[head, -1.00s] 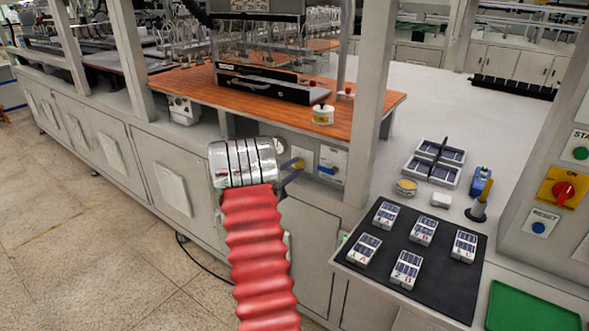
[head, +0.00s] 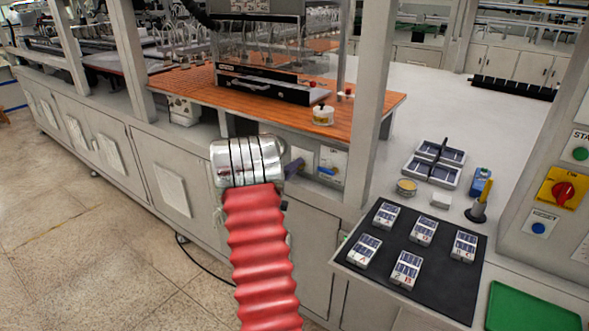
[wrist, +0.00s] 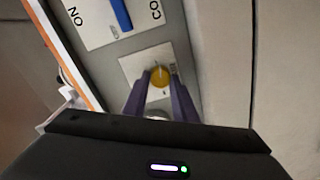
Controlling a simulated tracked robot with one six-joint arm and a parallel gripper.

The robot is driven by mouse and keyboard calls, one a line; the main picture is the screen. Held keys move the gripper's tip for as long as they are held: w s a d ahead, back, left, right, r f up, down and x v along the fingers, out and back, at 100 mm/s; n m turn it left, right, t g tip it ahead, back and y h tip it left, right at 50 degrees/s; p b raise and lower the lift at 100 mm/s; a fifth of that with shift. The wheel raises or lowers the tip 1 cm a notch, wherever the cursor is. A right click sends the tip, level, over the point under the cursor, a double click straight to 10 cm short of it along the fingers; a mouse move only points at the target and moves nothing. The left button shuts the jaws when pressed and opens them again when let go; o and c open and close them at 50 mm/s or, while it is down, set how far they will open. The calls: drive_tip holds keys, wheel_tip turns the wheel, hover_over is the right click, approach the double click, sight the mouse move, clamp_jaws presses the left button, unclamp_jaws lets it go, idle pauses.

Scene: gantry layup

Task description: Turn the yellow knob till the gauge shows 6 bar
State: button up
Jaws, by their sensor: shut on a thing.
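The yellow knob (wrist: 160,78) sits on a pale plate on the grey panel in the wrist view. My gripper (wrist: 159,74) has its two purple-grey fingers on either side of the knob and is shut on it. In the head view my gripper (head: 293,168) is at the panel below the orange-brown bench, and its fingers hide the knob. A round rim, likely the gauge (wrist: 158,113), shows partly between the fingers in the wrist view. Its dial and needle cannot be read.
A blue lever (head: 327,170) is beside the knob on the panel; it also shows in the wrist view (wrist: 121,14). A grey post (head: 370,110) stands to the right. A black mat (head: 390,248) with several labelled boxes lies further right.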

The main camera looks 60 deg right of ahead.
drive_tip(key=shift+s+a+f+m, duration=0.15)
drive_tip(key=shift+f+m, duration=0.25)
drive_tip(key=shift+m, duration=0.4)
drive_tip(key=o, duration=1)
drive_tip(key=shift+r, duration=0.25)
drive_tip(key=shift+o, duration=0.2)
drive_tip(key=w+a, duration=0.2)
drive_tip(key=a, duration=1.1)
drive_tip(key=shift+a+r, duration=0.25)
